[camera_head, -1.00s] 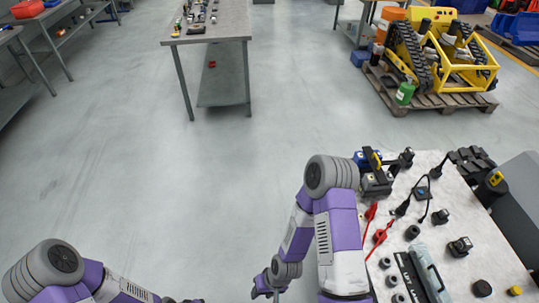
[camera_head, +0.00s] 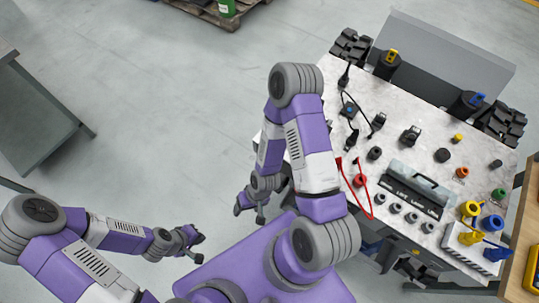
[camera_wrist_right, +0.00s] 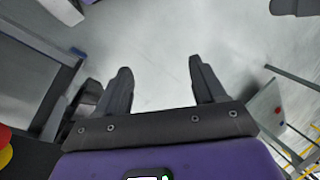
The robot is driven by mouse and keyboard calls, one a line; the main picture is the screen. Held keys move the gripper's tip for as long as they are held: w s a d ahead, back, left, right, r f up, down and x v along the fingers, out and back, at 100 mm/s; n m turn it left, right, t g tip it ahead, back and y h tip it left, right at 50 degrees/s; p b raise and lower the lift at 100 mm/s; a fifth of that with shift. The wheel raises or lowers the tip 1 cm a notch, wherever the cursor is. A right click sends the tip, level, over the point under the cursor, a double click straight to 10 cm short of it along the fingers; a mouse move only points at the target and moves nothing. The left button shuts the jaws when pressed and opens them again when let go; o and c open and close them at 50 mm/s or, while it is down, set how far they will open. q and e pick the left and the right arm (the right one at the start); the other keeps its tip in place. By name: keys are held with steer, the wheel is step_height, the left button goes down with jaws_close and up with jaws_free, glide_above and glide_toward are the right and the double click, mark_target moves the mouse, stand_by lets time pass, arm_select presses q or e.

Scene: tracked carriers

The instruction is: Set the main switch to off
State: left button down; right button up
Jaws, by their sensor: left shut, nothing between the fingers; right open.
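I cannot tell which part is the main switch; no part is clearly readable as one. My left gripper (camera_head: 194,245) is shut and empty over the floor, further left.
A grey carrier body (camera_head: 445,62) with black tracks (camera_head: 350,46) stands behind the worktop. A lettered grey tray (camera_head: 415,190) and yellow and blue parts (camera_head: 470,209) are on the worktop. A grey bench (camera_head: 35,115) is at the left. Open floor lies between.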

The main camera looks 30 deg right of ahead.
step_height(320, 180, down, 16)
steer(key=b, duration=1.4)
steer(key=shift+w+d+r+b, duration=0.1)
steer(key=shift+r+b, duration=0.15)
steer(key=shift+b, duration=0.15)
steer(key=s+a+r+n+g+p, duration=0.3)
steer(key=s+a+n+g, duration=0.15)
steer(key=n, duration=0.25)
steer(key=s+d+n+g+h, duration=0.2)
steer(key=s+d+n+h, duration=0.1)
steer(key=d+n+h, duration=0.8)
steer(key=w+a+r+n+t+h+b, duration=0.1)
steer(key=w+r+n+t+h, duration=0.4)
steer(key=w, duration=0.3)
steer(key=w+a+r+n+t+h+b, duration=0.1)
steer(key=w+r+n+t+h, duration=0.1)
steer(key=w+r+t+h, duration=0.45)
steer(key=shift+t+y, duration=0.7)
steer(key=shift+y, duration=0.15)
steer(key=x, duration=0.5)
steer(key=f+b+x, duration=0.1)
steer(key=x, duration=0.2)
steer(key=shift+w+d, duration=0.1)
steer(key=shift+w, duration=0.1)
